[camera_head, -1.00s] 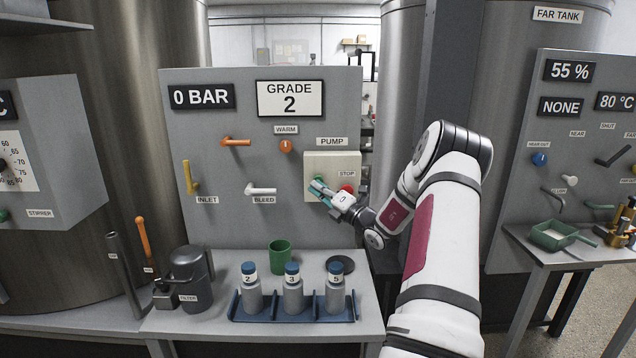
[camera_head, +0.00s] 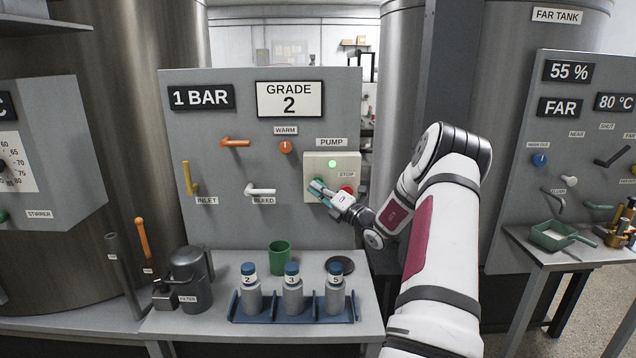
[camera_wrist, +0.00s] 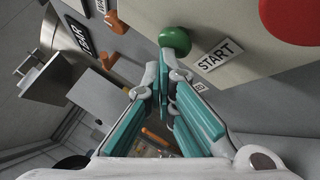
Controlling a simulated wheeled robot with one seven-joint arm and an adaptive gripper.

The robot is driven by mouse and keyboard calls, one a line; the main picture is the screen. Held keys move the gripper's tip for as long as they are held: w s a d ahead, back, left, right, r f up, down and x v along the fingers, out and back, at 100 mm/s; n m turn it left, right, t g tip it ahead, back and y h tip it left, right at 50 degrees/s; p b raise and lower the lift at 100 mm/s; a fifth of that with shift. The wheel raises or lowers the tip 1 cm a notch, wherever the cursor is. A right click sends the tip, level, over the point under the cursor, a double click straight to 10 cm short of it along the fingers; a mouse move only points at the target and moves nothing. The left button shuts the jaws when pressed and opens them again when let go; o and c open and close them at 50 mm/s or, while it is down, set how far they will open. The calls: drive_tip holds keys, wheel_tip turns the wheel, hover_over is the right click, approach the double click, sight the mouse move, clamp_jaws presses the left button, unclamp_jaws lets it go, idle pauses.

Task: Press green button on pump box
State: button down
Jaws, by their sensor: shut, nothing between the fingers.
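The pump box (camera_head: 347,162) is a cream box on the grey panel under the PUMP label, with a lit green lamp (camera_head: 332,164) near its top. The red stop button (camera_head: 347,189) is on its right side. In the wrist view the round green button (camera_wrist: 175,40) sits beside the START label (camera_wrist: 214,57), and part of the red button (camera_wrist: 300,15) shows at the top right. My gripper (camera_head: 316,187) is shut and empty, its fingertips at the green button, which they mostly hide in the head view. In the wrist view the tips (camera_wrist: 165,62) are right by the button; contact is unclear.
The pressure display (camera_head: 202,97) reads 1 BAR. The white bleed handle (camera_head: 260,190) is left of the pump box. Below, a bench holds a green cup (camera_head: 280,257) and a blue rack (camera_head: 240,308) with 3 bottles. The far tank panel stands at right.

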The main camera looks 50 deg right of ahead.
drive_tip(key=shift+s+a+p, duration=0.5)
drive_tip(key=shift+a, duration=0.05)
drive_tip(key=shift+a, duration=0.1)
drive_tip(key=s+a+p, duration=0.1)
drive_tip(key=a, duration=0.1)
drive_tip(key=s+a+p, duration=0.1)
drive_tip(key=s+p, duration=0.1)
drive_tip(key=shift+s+a, duration=0.15)
drive_tip(key=shift+a, duration=0.2)
idle(0.8)
